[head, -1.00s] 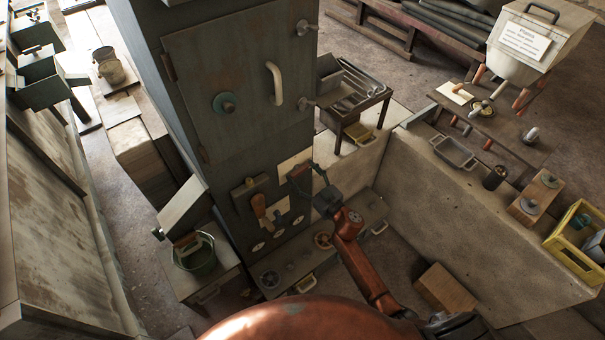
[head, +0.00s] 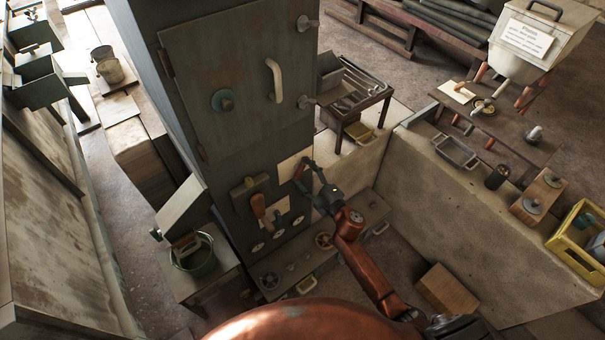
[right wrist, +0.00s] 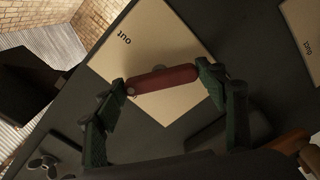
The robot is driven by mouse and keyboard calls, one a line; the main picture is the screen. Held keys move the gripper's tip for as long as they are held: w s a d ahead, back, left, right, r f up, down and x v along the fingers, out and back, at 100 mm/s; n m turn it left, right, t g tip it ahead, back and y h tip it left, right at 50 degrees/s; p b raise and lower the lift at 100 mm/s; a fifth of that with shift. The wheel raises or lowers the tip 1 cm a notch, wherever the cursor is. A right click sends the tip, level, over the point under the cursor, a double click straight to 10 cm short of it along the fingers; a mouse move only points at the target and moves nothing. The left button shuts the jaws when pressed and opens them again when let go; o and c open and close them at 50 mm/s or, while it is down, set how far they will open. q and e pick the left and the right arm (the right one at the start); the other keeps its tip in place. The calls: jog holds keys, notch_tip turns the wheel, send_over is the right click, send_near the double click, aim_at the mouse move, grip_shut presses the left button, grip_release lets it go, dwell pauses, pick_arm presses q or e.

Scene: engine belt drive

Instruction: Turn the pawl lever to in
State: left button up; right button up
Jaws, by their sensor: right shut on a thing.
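The pawl lever (right wrist: 162,80) is a red bar in front of a cream plate (right wrist: 165,45) marked "out". In the right wrist view that word appears upside down. In the head view the lever (head: 299,171) is small, on the right part of the dark cabinet's front. My right gripper (right wrist: 163,83) is shut on the lever, with one green finger at each end of the bar. It also shows in the head view (head: 308,169), reaching in from the lower right. No "in" mark is readable. My left gripper is not in view.
The dark cabinet (head: 240,75) carries a wooden-handled lever (head: 260,212) left of the pawl lever. A second cream plate (right wrist: 305,30) with a label is at the right wrist view's edge. A low bench with a wheel (head: 324,240) lies below, and a concrete wall (head: 440,215) stands to the right.

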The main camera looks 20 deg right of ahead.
jog(key=n+b, duration=0.1)
jog(key=n, duration=0.4)
jog(key=shift+f+n+b, duration=0.1)
jog(key=shift+n+b, duration=0.2)
jog(key=shift+b, duration=0.05)
dwell(0.5)
jog(key=o, duration=1.2)
jog(key=shift+c, duration=0.2)
jog(key=shift+s, duration=0.1)
jog(key=v, duration=1.1)
jog(key=shift+s, duration=0.4)
jog(key=shift+d, duration=0.1)
